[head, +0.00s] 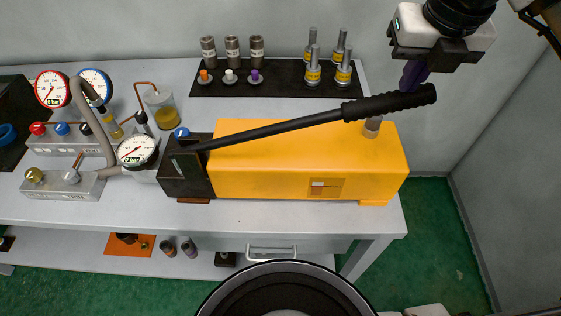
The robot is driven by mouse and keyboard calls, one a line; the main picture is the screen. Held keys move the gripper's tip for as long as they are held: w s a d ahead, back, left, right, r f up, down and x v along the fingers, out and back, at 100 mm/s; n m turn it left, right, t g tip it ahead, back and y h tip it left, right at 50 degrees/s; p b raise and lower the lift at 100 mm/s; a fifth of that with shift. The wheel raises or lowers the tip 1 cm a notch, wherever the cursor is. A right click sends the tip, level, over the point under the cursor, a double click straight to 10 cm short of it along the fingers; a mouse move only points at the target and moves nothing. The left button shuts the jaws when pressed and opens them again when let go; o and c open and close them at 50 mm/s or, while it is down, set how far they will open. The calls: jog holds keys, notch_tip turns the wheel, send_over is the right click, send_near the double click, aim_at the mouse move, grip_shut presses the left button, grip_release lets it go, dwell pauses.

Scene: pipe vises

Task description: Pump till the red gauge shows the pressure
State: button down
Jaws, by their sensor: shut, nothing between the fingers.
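The red-rimmed gauge (52,89) stands upright at the far left of the bench; its reading is too small to make out surely. The hand pump has a long yellow body (262,165) and a black head block (184,167). Its black lever (330,118) slopes up to the right over the body and ends in a ribbed grip. My gripper (412,77) is at the upper right, its purple fingers shut and pointing down at the grip's end. Fingers and grip overlap in the picture; I cannot tell whether they touch. The fingertips are partly hidden by the grip.
A blue-rimmed gauge (96,83) and a black-rimmed gauge (138,152) stand near the red one, with a grey hose and valve blocks. A jar of yellow liquid (161,108) is behind the pump. A black mat (272,83) holds several fittings. The bench's front strip is clear.

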aim_at(417, 95)
jog(key=shift+d+f+b, duration=0.25)
jog(key=shift+f+b, duration=0.55)
jog(key=shift+f, duration=0.1)
jog(key=shift+d+f+b, duration=0.25)
jog(key=shift+f+b, duration=0.55)
jog(key=shift+f, duration=0.05)
jog(key=shift+d+f+b, duration=0.25)
jog(key=shift+f+b, duration=0.55)
jog(key=shift+f, duration=0.1)
jog(key=f+b, duration=0.2)
jog(key=d+f+b, duration=0.1)
jog(key=f+b, duration=0.1)
jog(key=shift+f, duration=0.35)
jog(key=f+b, duration=0.4)
jog(key=shift+d+f, duration=0.15)
jog(key=shift+d, duration=0.05)
jog(key=shift+s+f+b, duration=0.1)
jog(key=shift+f+b, duration=0.05)
jog(key=shift+b, duration=0.2)
jog(key=shift+f, duration=0.1)
